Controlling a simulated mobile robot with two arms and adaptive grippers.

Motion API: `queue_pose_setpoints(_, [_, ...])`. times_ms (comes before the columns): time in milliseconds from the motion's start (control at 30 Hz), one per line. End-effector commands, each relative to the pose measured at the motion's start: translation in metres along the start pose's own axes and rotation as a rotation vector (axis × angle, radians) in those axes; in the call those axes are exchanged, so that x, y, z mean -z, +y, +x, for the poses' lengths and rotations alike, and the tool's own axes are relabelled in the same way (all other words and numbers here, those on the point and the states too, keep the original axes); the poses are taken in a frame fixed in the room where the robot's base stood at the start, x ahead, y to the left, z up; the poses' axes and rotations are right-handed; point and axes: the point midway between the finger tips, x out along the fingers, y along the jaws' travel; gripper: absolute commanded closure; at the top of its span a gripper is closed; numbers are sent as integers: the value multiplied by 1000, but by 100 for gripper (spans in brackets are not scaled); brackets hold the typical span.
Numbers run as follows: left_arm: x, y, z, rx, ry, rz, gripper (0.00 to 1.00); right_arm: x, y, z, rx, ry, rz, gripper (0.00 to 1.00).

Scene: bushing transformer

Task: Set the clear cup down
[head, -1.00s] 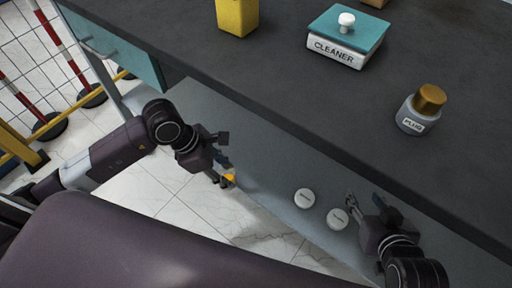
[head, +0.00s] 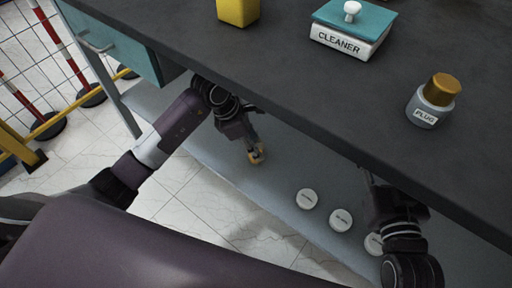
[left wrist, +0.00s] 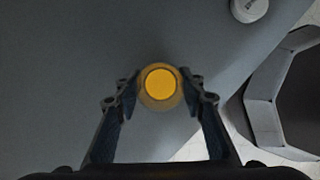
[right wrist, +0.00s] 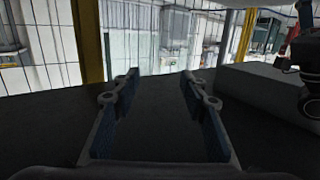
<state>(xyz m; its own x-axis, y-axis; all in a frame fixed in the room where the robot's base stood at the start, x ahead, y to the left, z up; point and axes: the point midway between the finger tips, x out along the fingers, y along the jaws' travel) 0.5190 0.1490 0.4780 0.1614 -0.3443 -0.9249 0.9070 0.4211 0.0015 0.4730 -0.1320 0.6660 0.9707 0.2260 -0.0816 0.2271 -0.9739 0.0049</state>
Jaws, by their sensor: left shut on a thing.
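The clear cup (left wrist: 160,86) is round and see-through, with an orange-yellow middle, in the left wrist view. My left gripper (left wrist: 159,84) is shut on it, one finger on each side. My right gripper (right wrist: 158,88) is open and empty in the right wrist view. In the head view its fingers are mostly hidden near the table edge.
Several white round pieces, one of them a labelled disc (head: 307,198), sit on the lower shelf. The dark tabletop (head: 300,100) overhangs it. On top are a yellow container (head: 238,10), the CLEANER box (head: 340,40) and the PLUG jar (head: 432,103). A barrier stands at the left.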

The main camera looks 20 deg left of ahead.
Motion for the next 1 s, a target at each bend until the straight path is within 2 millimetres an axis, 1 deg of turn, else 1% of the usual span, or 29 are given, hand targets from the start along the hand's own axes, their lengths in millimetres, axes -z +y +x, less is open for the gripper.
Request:
queue_pose_setpoints(33, [1,0,4,1,-1,-1,87,5,-1,1,2,27,1,60])
queue_pose_setpoints(133, [2,0,6,0,-2,0,87,12,-2,1,4,56,1,60])
queue_pose_setpoints(400, [2,0,6,0,-1,0,87,14,-2,1,4,60,1,60])
queue_pose_setpoints(567, [3,0,7,-1,-1,0,87,18,-2,1,5,83,1,60])
queue_pose_setpoints(600, [3,0,7,-1,-1,0,62,20,-2,1,5,87,2,60])
queue_pose_setpoints(733, [3,0,7,0,-1,0,48,20,-3,1,5,86,2,60])
queue_pose_setpoints(767, [3,0,7,0,-1,0,46,20,-3,1,5,86,2,60])
queue_pose_setpoints(1000, [3,0,7,0,-1,0,46,20,-3,1,5,86,2,60])
